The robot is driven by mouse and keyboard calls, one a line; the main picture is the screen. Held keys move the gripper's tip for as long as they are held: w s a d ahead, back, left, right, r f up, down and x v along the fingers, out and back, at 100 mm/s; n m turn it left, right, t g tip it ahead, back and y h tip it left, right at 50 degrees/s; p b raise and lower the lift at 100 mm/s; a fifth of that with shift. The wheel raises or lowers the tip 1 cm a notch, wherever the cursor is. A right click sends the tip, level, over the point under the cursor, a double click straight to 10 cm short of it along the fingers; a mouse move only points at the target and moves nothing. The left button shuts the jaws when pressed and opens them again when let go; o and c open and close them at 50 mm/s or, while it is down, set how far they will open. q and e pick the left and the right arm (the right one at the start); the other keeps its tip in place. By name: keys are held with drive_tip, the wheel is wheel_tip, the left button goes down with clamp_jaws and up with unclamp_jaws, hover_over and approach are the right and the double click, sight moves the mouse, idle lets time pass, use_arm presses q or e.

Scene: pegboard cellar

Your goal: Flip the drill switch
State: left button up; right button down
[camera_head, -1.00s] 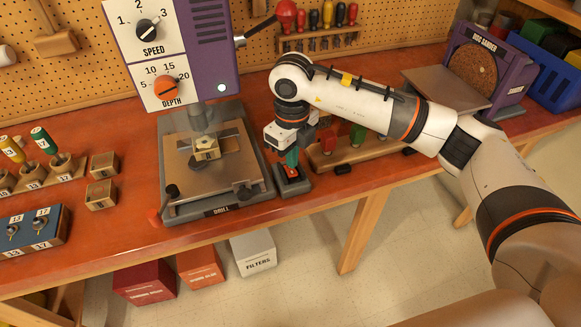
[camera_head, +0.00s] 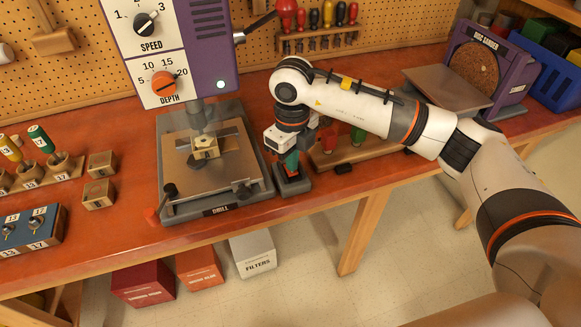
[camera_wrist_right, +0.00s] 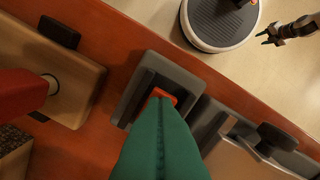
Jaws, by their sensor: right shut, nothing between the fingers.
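The drill switch (camera_wrist_right: 152,98) is a grey box with a red-orange rocker, on the bench beside the drill press base. In the head view the switch box (camera_head: 292,185) shows below my right gripper (camera_head: 291,168), which hides its rocker. My right gripper is shut and empty, its green fingers pointing down at the switch. In the right wrist view the fingers (camera_wrist_right: 163,130) overlap the rocker's near part; whether they touch it I cannot tell. The purple drill press (camera_head: 208,45) has a white light on its front. My left gripper (camera_wrist_right: 272,36) shows small over the floor, seemingly open.
The drill base (camera_head: 215,210) stands left of the switch. A wooden rack (camera_head: 365,154) with red and green handles stands close on the right, with a black block (camera_head: 343,169) at its front. A disc sander (camera_head: 488,65) is farther right. The bench's front edge is near.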

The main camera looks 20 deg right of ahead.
drive_tip(key=shift+f+b, duration=0.45)
drive_tip(key=shift+f, duration=0.15)
drive_tip(key=shift+s+r, duration=0.1)
drive_tip(key=shift+r, duration=0.05)
drive_tip(key=shift+r+p, duration=0.6)
drive_tip(key=shift+r, duration=0.25)
drive_tip(key=shift+r+p, duration=1.2)
drive_tip(key=shift+r, duration=1.4)
drive_tip(key=shift+f, duration=0.1)
